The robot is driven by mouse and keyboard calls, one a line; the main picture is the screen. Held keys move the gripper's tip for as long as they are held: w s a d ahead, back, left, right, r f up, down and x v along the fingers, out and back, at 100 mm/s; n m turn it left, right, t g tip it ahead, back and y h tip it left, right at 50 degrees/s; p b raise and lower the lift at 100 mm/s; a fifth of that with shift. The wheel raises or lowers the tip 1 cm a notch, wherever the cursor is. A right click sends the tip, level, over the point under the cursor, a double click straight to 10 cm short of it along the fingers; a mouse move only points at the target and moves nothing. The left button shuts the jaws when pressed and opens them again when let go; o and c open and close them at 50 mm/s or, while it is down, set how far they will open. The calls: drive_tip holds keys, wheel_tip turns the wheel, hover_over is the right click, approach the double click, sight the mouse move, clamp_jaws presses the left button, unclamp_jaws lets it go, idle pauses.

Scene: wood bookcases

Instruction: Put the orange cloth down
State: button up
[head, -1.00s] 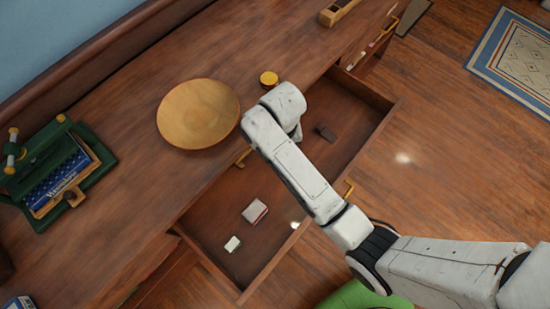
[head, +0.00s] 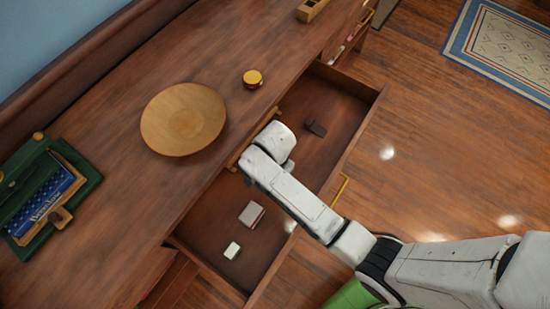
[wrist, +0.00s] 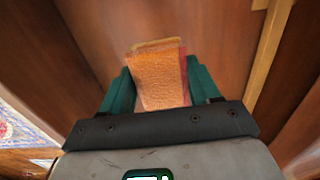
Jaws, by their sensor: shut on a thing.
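The orange cloth (wrist: 160,82) shows in the wrist view as a textured orange piece with a reddish strip along its right side. My gripper (wrist: 158,70) is shut on it, with a teal finger on each side. In the head view, my white wrist link is over the open drawer (head: 305,185), near its inner edge by the cabinet top. My fingers and the cloth are hidden below the arm there. Wood panels lie beyond the cloth in the wrist view; its distance from the drawer floor is unclear.
The drawer holds a small dark object (head: 315,128), a grey-and-red box (head: 251,215) and a small white box (head: 232,250). A wooden bowl (head: 183,119) and a yellow-topped round tin (head: 252,78) stand on the cabinet top (head: 115,150). A green case (head: 75,165) lies left.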

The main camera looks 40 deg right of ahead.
drive_tip(key=shift+f, duration=3.45)
drive_tip(key=shift+f, duration=0.1)
drive_tip(key=o, duration=0.9)
drive_tip(key=shift+o, duration=0.2)
wheel_tip(320, 180, up, 12)
drive_tip(key=shift+r+p, duration=0.1)
drive_tip(key=shift+p, duration=0.2)
drive_tip(key=s+d+r+n, duration=0.3)
drive_tip(key=s+d+n, duration=0.1)
drive_tip(key=s+n, duration=0.3)
drive_tip(key=s+d+r+n+t, duration=0.1)
drive_tip(key=s+d+r+n, duration=0.3)
drive_tip(key=s, duration=0.5)
drive_tip(key=n, duration=0.2)
drive_tip(key=shift+s+r+n, duration=0.15)
drive_tip(key=shift+s+n, duration=0.05)
drive_tip(key=shift+n, duration=0.2)
